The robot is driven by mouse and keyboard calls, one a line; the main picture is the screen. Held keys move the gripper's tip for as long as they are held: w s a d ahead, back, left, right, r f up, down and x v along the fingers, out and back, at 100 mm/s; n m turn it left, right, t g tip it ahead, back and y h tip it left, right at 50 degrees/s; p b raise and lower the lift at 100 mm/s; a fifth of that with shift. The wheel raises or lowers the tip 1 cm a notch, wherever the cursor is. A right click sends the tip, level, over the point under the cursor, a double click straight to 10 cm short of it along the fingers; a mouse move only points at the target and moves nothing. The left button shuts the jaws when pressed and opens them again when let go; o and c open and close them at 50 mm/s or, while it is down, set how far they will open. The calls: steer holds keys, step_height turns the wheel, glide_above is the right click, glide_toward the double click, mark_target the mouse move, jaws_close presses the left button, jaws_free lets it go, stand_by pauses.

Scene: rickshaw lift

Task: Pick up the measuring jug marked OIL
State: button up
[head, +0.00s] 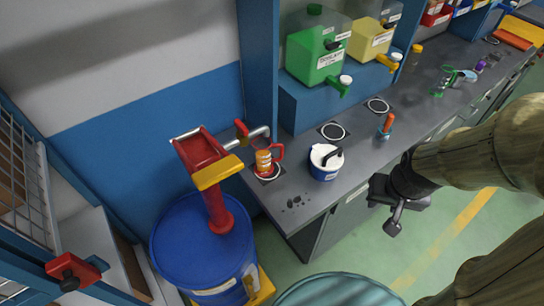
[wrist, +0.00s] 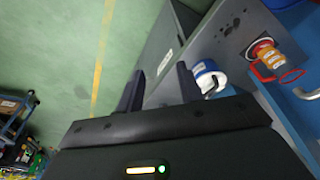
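A jug with an orange body, a pale label and a red handle (head: 264,162) stands on a white ring mark at the left end of the grey counter, by the spout of a drum pump. Its label is too small to read.
A blue and white tub (head: 325,173) with a black handle stands right of the jug. A red pump (head: 218,205) on a blue drum (head: 175,245) is at its left. A green dispenser (head: 318,55) is behind.

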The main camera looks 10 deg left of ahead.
steer(key=shift+o, duration=0.4)
steer(key=o, duration=0.4)
steer(key=shift+c, duration=0.2)
steer(key=shift+o, duration=0.4)
steer(key=shift+w+a+f, duration=0.15)
steer(key=shift+w, duration=0.2)
steer(key=w+a+f+n+t+y+p, duration=0.25)
steer(key=w+a+f+n+t, duration=0.25)
steer(key=w+a+f, duration=0.45)
steer(key=s+a+f+n+t+y+p, duration=0.2)
steer(key=a+y, duration=0.4)
steer(key=a, duration=0.8)
steer(key=shift+f+n+t+y, duration=0.3)
steer(key=shift+f+n+y, duration=0.1)
steer(key=shift+n, duration=0.3)
steer(key=shift+f, duration=0.1)
